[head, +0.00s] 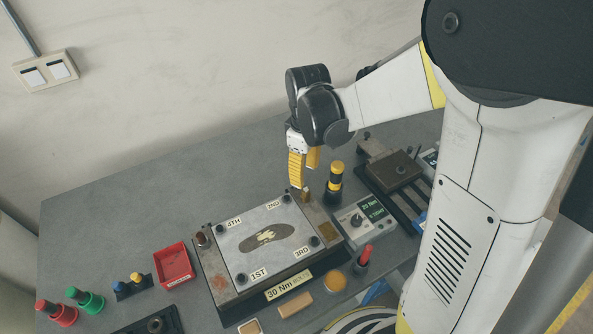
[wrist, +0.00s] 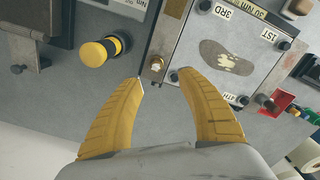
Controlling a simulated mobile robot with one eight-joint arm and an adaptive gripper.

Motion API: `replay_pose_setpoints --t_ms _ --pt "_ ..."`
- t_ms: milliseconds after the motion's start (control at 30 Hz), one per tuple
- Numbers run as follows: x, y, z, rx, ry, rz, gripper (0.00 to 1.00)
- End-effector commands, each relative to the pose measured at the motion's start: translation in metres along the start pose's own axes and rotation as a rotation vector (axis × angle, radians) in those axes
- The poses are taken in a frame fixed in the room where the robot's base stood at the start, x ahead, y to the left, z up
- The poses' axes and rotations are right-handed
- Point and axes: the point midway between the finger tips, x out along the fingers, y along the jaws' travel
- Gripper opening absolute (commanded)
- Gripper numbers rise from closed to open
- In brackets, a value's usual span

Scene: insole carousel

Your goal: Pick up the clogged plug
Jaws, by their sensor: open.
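The clogged plug appears to be the small brass plug (head: 305,194) with a pale plugged top. It stands at the far corner of the fixture plate (head: 222,285). In the wrist view this plug (wrist: 156,64) lies just beyond the fingertips, roughly centred between them. My gripper (head: 306,176) points down above the plug, its yellow fingers open and empty. In the wrist view my gripper (wrist: 160,79) shows a clear gap between its fingertips. I cannot tell exactly how high the fingertips are above the plug.
A yellow-and-black knob (head: 335,178) stands close to the right of my gripper. A bolt marked 2ND (head: 286,198) is near the plug on the left. A control box (head: 364,222) sits to the right, a red tray (head: 174,265) to the left. The bench behind is clear.

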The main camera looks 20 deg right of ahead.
Motion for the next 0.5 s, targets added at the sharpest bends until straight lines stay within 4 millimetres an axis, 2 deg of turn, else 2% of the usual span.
replay_pose_setpoints --t_ms 33,100,367,500 --pt "0.013 0.000 0.000 0.001 0.000 0.000 0.45" --pt "0.024 0.001 0.000 0.001 0.001 0.001 0.45" --pt "0.042 0.002 0.000 0.002 0.002 0.001 0.45" --pt "0.062 0.007 -0.001 0.004 0.002 0.001 0.45"
